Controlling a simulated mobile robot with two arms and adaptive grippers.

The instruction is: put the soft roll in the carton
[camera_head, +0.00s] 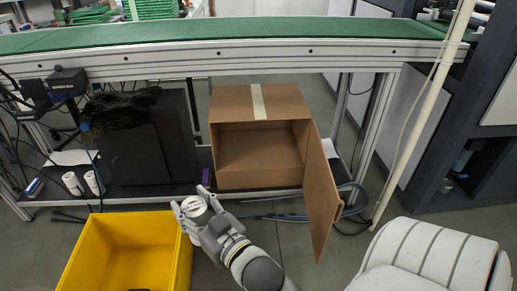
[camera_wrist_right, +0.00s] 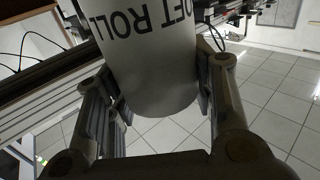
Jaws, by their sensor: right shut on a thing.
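The soft roll, a white cylinder with dark lettering "OFT ROLL" visible in the right wrist view (camera_wrist_right: 155,75), sits between the two fingers of my right gripper (camera_wrist_right: 160,100). In the head view my right gripper (camera_head: 193,207) is shut on the roll (camera_head: 195,203), which is mostly hidden by the fingers. It is at the right rim of the yellow bin, in front of and to the left of the carton. The brown carton (camera_head: 284,100) stands on the lower shelf with its front open and its inside empty. Its flap (camera_head: 320,200) swings out on the right. My left gripper is not in view.
The yellow bin (camera_head: 180,250) stands at lower left. A black box (camera_head: 150,140) and two white cylinders (camera_head: 72,184) are on the shelf left of the carton, with a small purple item (camera_head: 206,177) between. A green conveyor (camera_head: 250,38) runs above the carton.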

